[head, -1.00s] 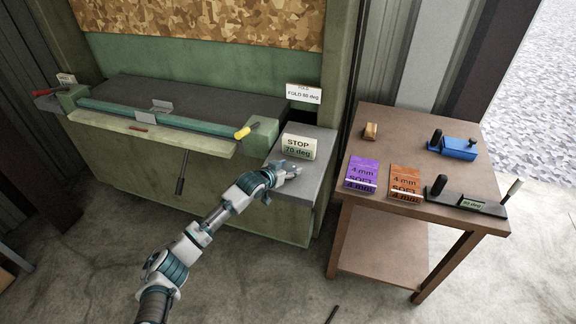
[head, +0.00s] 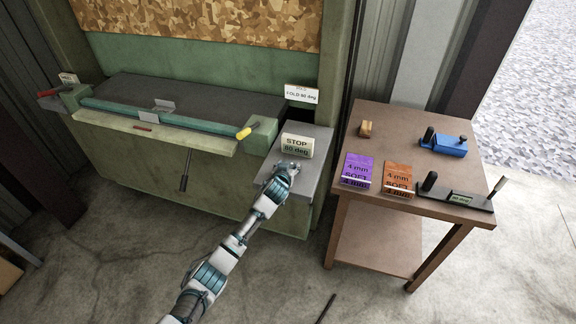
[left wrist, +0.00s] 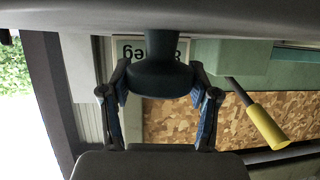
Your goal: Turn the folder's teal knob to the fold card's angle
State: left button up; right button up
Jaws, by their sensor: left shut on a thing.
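The folder (head: 150,140) is a green machine with a dark bed. Its STOP block (head: 297,147) sits on the grey side shelf and appears to read 80 deg. My left gripper (head: 284,170) is at the shelf, just in front of the block. In the left wrist view it is shut on the knob (left wrist: 160,80), which looks dark there, with a finger on each side. In the head view my gripper hides the knob. The fold card (head: 302,94) stands behind the shelf; its small number looks like 80 or 90 deg. My right gripper is out of view.
A brown table (head: 400,125) stands to the right with a purple block (head: 357,169), an orange block (head: 398,176), a blue tool (head: 443,145) and a black gauge (head: 455,195). A yellow-handled lever (head: 246,132) is left of the shelf.

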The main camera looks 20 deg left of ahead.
pick_arm(q)
jog(key=shift+f+n+y, duration=0.2)
jog(key=shift+n+y, duration=0.7)
jog(key=shift+y, duration=0.1)
jog(key=o, duration=1.2)
jog(key=shift+c, duration=0.2)
jog(key=shift+r, duration=0.1)
jog(key=shift+s+r, duration=0.1)
jog(key=v, duration=1.1)
jog(key=shift+s+d, duration=0.2)
jog(key=shift+s, duration=0.1)
